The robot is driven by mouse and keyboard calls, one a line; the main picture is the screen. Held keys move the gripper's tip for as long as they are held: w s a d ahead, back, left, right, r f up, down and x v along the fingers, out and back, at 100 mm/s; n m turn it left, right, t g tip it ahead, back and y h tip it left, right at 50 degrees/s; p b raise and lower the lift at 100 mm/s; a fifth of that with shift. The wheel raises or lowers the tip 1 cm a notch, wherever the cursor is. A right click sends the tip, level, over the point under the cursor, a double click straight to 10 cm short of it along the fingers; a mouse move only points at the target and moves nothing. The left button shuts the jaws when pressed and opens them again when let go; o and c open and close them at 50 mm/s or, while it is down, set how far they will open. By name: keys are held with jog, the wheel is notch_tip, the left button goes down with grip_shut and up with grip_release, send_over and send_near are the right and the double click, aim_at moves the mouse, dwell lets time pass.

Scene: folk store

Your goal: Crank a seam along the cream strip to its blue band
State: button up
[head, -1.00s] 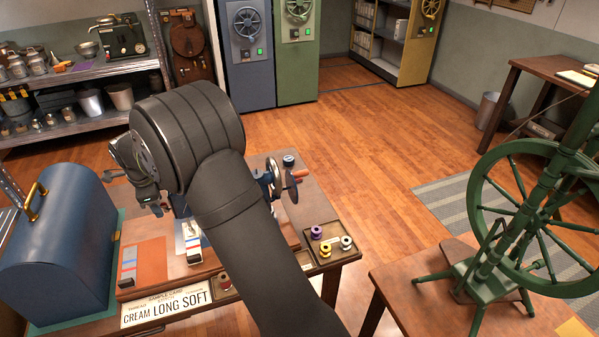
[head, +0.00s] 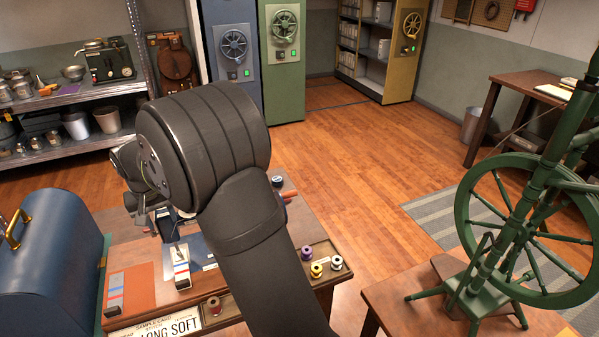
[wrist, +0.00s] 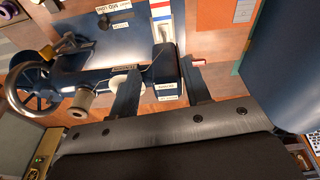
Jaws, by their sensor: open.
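The blue sewing machine (wrist: 100,75) has its hand wheel (wrist: 35,88) at the left of the wrist view, with a spool and thread on its arm. The cream strip (wrist: 162,9) lies at the machine's head end, with red and blue bands across it; it also shows in the head view (head: 180,254). My gripper (wrist: 162,70) is open. Its two fingers appear on either side of the machine's head in the wrist view; I cannot tell whether they touch it. In the head view my arm hides most of the machine and its wheel.
A blue domed case (head: 45,265) stands left of the board. A sample card (head: 165,328) reads "LONG SOFT". A spool tray (head: 322,248) lies to the right. A green spinning wheel (head: 478,270) stands on another table at right. An orange patch (head: 137,283) carries a banded sample.

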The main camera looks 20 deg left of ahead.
jog(key=w+d+r+n+g, duration=0.1)
jog(key=w+d+r+n, duration=0.1)
jog(key=w+d+n, duration=0.95)
jog(key=n+y, duration=0.3)
jog(key=n, duration=0.3)
send_near(294, 191)
jog(key=shift+x, duration=4.65)
jog(key=shift+f, duration=0.1)
jog(key=shift+c, duration=0.4)
jog(key=c, duration=0.7)
